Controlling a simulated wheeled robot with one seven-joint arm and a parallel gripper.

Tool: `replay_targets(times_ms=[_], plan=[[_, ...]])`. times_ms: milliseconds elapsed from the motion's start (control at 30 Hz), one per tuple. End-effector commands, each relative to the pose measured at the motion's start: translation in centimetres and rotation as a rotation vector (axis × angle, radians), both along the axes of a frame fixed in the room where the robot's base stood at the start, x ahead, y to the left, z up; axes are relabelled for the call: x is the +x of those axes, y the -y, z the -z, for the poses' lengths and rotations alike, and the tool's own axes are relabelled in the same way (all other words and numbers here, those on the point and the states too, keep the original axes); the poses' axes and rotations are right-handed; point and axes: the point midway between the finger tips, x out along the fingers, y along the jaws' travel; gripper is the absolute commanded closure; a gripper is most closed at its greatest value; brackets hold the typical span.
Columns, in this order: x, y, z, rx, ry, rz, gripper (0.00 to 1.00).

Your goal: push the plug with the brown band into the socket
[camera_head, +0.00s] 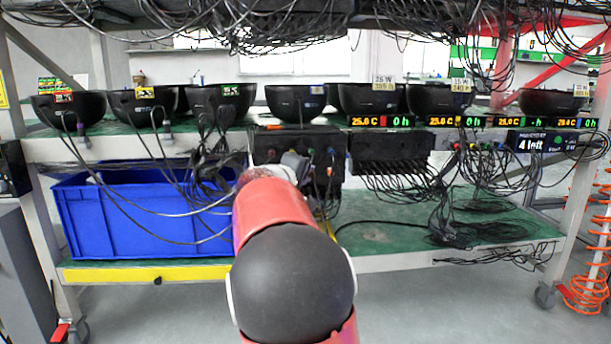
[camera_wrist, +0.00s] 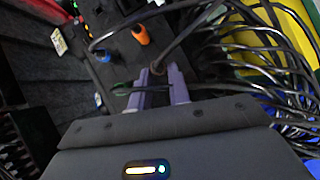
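In the wrist view, the two purple fingers of my gripper (camera_wrist: 159,76) stand on either side of a small dark brown plug (camera_wrist: 158,70), close against it. A thick dark cable runs from the plug up and to the right. The fingers are at the face of a black socket box (camera_wrist: 120,50); I cannot tell how far the plug is from any hole.
An orange plug (camera_wrist: 141,34) and a blue one (camera_wrist: 98,101) sit in the box near my fingers. Loose cables crowd the right of the wrist view. A blue crate (camera_head: 130,225) stands on the lower shelf (camera_head: 390,237). Black bowls (camera_head: 296,102) line the upper shelf.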

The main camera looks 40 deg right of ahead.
Motion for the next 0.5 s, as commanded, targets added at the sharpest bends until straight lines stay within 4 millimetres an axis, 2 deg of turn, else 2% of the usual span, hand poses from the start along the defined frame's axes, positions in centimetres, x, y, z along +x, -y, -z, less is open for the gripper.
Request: replay_targets(times_ms=[33, 133, 367, 500], plan=[[-0.04, 0.02, 0.0, 0.0, 0.0, 0.0, 0.74], [-0.04, 0.02, 0.0, 0.0, 0.0, 0.001, 0.62], [-0.04, 0.0, 0.01, 0.0, 0.0, 0.001, 0.62], [-0.35, -0.76, -0.16, 0.0, 0.001, -0.001, 0.62]])
